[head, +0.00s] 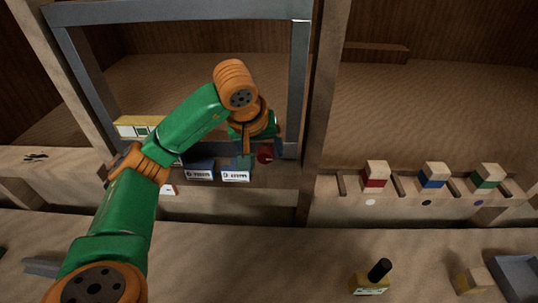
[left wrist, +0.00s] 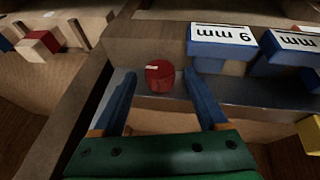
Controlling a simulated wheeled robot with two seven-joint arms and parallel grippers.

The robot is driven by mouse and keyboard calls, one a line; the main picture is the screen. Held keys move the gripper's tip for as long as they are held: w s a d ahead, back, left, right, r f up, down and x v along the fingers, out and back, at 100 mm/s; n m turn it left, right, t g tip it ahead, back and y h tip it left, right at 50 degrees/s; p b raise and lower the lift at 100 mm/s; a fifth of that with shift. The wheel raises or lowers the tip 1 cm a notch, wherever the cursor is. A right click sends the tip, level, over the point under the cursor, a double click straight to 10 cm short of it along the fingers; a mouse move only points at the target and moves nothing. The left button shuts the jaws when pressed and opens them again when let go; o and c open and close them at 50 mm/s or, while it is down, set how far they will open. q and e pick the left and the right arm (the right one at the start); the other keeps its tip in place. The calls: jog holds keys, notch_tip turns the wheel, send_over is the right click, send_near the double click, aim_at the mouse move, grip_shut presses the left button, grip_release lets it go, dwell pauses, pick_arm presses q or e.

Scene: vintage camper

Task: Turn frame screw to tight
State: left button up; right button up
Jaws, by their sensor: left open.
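The frame screw is a red round knob (head: 265,154) low on the grey metal frame (head: 298,85), near its lower right corner. In the left wrist view the red knob (left wrist: 159,76) stands between the two blue fingers, with a pale mark on its top. My left gripper (head: 261,151) is open, with one finger on each side of the knob. Gaps show between the fingers and the knob in the left wrist view (left wrist: 160,92). The arm hides part of the lower frame in the head view. My right gripper is not in view.
Blue blocks with white millimetre labels (head: 235,176) sit just left of the knob, close to the gripper. Wooden blocks with red, blue and green bands (head: 375,175) stand on a shelf at right. A yellow item with a black knob (head: 370,284) is at the front.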

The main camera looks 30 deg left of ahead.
pick_arm(q)
jog(key=shift+w+f, duration=0.15)
jog(key=shift+f, duration=0.25)
grip_shut()
jog(key=shift+d+r+p, duration=0.1)
jog(key=shift+r+p, duration=0.1)
jog(key=shift+p, duration=0.35)
jog(key=g+y+p, duration=0.1)
jog(key=p, duration=0.1)
jog(key=shift+d+r+y+p, duration=0.1)
jog(key=shift+r+y+p, duration=0.05)
jog(key=shift+y+p, duration=0.2)
jog(key=shift+w+d+m+g+y+p, duration=0.15)
jog(key=shift+m+g+y+p, duration=0.3)
jog(key=shift+y+p, duration=0.55)
jog(key=shift+f+g+y, duration=0.3)
jog(key=shift+g+y, duration=0.05)
jog(key=shift+y, duration=0.1)
